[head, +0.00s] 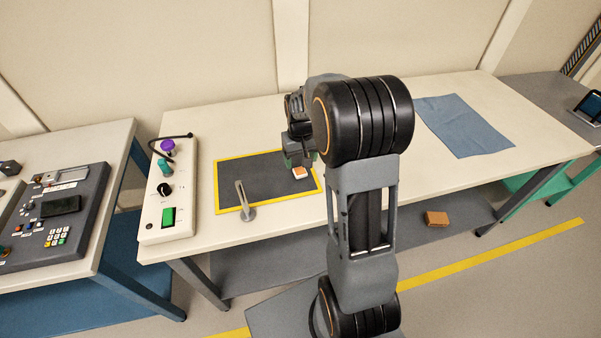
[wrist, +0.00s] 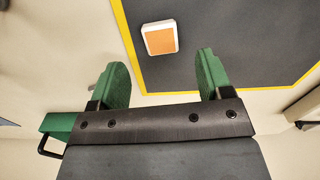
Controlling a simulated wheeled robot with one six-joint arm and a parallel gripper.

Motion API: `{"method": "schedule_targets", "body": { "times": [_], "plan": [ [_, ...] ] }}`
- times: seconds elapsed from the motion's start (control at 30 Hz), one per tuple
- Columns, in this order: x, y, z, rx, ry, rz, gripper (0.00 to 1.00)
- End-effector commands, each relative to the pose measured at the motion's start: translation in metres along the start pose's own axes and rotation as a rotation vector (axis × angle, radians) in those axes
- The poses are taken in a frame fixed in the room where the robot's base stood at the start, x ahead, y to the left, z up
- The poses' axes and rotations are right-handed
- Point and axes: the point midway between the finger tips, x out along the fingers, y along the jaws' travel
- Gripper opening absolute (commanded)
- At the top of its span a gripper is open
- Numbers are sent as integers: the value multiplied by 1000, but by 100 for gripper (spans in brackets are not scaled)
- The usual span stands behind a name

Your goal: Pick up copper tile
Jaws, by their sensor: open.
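The copper tile (head: 301,172) is a small orange-topped square with a white rim. It lies on the dark mat (head: 250,177) with a yellow border on the table. In the wrist view the tile (wrist: 160,38) is beyond the fingertips, roughly between the lines of the two fingers, near the mat's yellow edge. My gripper (wrist: 161,75) has two green fingers spread apart with nothing between them. In the head view my gripper (head: 299,160) is close to the tile, partly hidden by my arm.
A metal lever (head: 245,202) stands at the mat's front edge. A control box (head: 168,200) with knobs and a green button is at the table's left. A blue cloth (head: 464,125) lies at the right. A brown block (head: 436,218) sits on the lower shelf.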

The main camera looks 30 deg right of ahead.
Motion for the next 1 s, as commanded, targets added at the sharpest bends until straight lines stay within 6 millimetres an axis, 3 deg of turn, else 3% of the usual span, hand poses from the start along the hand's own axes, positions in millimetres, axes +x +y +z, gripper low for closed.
{"method": "schedule_targets", "body": {
  "times": [0.33, 0.7, 1.0],
  "plan": [
    [43, -1, 0, 0, -2, 0, 72],
    [50, -1, -1, -1, -1, 0, 71],
    [50, -1, -1, -1, 0, 0, 43]
  ]
}}
